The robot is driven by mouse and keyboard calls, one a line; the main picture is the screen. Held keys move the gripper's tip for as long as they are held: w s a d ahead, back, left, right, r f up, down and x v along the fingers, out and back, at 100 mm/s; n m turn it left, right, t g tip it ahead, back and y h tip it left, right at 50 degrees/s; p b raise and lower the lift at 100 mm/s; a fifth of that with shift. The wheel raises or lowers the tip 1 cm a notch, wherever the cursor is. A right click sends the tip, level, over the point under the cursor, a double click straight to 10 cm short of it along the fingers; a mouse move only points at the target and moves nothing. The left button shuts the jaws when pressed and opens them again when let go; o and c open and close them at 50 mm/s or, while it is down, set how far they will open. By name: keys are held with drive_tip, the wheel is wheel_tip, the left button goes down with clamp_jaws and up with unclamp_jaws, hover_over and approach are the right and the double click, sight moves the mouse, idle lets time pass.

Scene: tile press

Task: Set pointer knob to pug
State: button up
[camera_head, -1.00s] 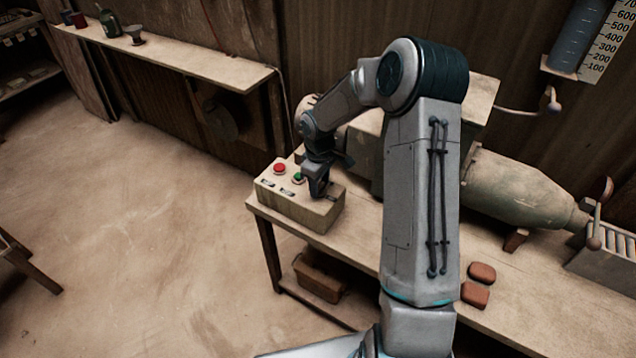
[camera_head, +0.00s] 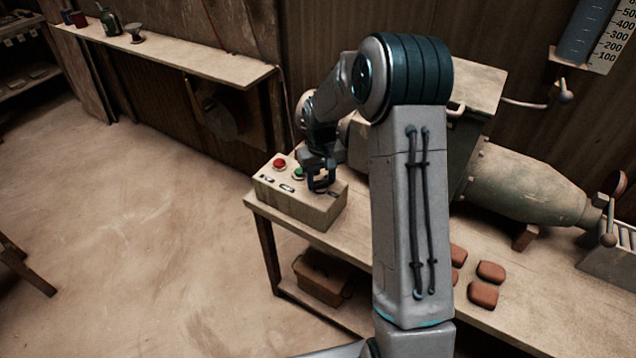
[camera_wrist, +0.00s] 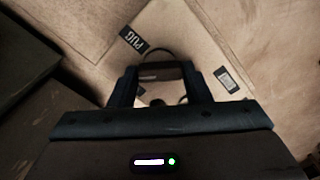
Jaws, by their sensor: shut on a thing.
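The control box (camera_head: 294,205) stands at the left end of the bench, with a red button, a green button and small labels on its top. My gripper (camera_head: 320,184) is over the right part of the box top. In the wrist view my gripper (camera_wrist: 160,75) is shut on the pointer knob (camera_wrist: 160,72), a dark bar between the fingers. The label reading PUG (camera_wrist: 132,40) lies just above and left of the knob. A second label (camera_wrist: 226,79) lies to its right, its text blurred. The fingers hide much of the knob, so I cannot tell exactly where it points.
The red button (camera_head: 279,163) and green button (camera_head: 299,173) are left of my gripper. A green-grey machine barrel (camera_head: 525,185) lies along the back of the bench. Several reddish clay pieces (camera_head: 490,271) lie on the bench right of my arm. A crate (camera_head: 320,277) sits below.

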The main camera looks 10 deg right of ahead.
sight(321, 182)
drive_tip(key=m+b, duration=0.1)
drive_tip(key=m, duration=0.4)
drive_tip(key=shift+a+m+b, duration=0.1)
drive_tip(key=shift+m+b, duration=0.2)
drive_tip(key=shift+b, duration=0.1)
drive_tip(key=shift+m, duration=2.2)
drive_tip(key=o, duration=1)
wheel_tip(321, 182, up, 14)
drive_tip(key=shift+f, duration=0.1)
